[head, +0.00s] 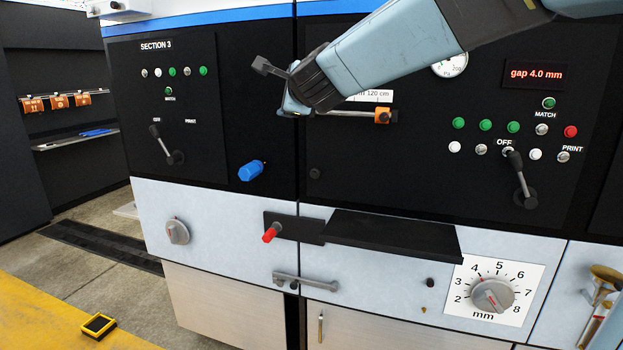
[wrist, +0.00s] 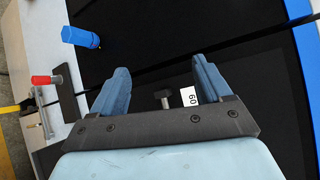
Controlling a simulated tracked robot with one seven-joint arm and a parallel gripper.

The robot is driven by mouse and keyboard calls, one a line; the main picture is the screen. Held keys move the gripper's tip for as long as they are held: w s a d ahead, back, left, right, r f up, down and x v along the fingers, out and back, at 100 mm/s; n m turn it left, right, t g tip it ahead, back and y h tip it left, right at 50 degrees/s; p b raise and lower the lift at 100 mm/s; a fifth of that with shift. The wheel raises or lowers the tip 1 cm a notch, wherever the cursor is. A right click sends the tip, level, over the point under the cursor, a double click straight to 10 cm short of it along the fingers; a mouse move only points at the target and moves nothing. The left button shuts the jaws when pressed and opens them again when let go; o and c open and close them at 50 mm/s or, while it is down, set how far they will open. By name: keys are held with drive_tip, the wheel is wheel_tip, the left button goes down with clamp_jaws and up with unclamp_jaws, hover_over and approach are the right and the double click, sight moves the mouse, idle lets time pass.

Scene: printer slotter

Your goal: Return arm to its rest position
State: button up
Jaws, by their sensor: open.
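My arm reaches in from the top right in the head view. My gripper (head: 289,98) is in front of the black upper panel (head: 240,120), at the left end of a horizontal rod with an orange slider (head: 382,116). In the wrist view my gripper (wrist: 160,82) has its two blue fingers spread wide with nothing held between them. A small dark knob (wrist: 163,98) and a white label reading 60 (wrist: 189,96) show beyond the gap. I cannot tell how far the fingers are from the panel.
A blue handle (head: 251,171), a red-tipped handle (head: 272,232) and a black shelf (head: 390,233) stick out below my gripper. A lever (head: 522,182) sits at the right and another (head: 165,145) at the left. The dial (head: 492,294) is at the lower right. Floor shows at the left.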

drive_tip(key=s+d+f+n+g+h, duration=0.1)
drive_tip(key=s+d+f+n+g, duration=0.2)
drive_tip(key=s+d, duration=0.6)
drive_tip(key=s+d+f+n+g+h, duration=0.2)
drive_tip(key=s+d+f+n+g, duration=0.1)
drive_tip(key=s+d+f+n, duration=0.5)
drive_tip(key=s+d+f+n+g+h, duration=0.2)
drive_tip(key=s+d+f+n, duration=0.4)
drive_tip(key=s+d, duration=0.5)
wheel_tip(320, 180, down, 2)
drive_tip(key=shift+s+d+g, duration=0.3)
drive_tip(key=shift+s+g, duration=0.4)
